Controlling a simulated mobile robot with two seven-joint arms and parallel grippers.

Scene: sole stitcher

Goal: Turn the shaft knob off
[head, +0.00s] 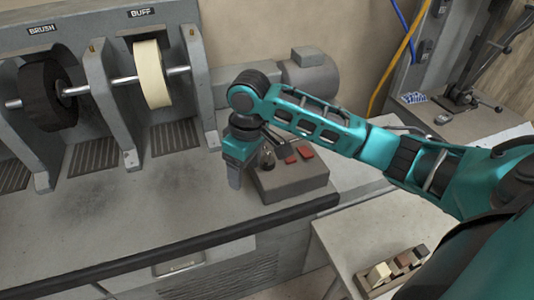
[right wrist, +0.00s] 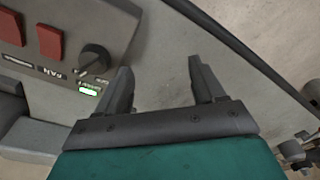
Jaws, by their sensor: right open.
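A dark round knob (right wrist: 96,59) with a pale pointer line sits on the grey control box (head: 292,181). A small green lit indicator (right wrist: 88,89) is beside it. I cannot read a label naming it the shaft knob. In the head view the box is partly covered by my right arm. My right gripper (head: 235,177) points down by the left side of the box. In the right wrist view my right gripper (right wrist: 160,82) is open and empty, with the knob outside the jaws, left of the left finger. My left gripper is not in view.
Red switches (right wrist: 48,40) sit beside the knob, with a label that looks like FAN upside down. The brush wheel (head: 46,93) and buff wheel (head: 152,75) stand at the left. A motor (head: 311,75) is behind the box. The bench front (head: 95,199) is clear.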

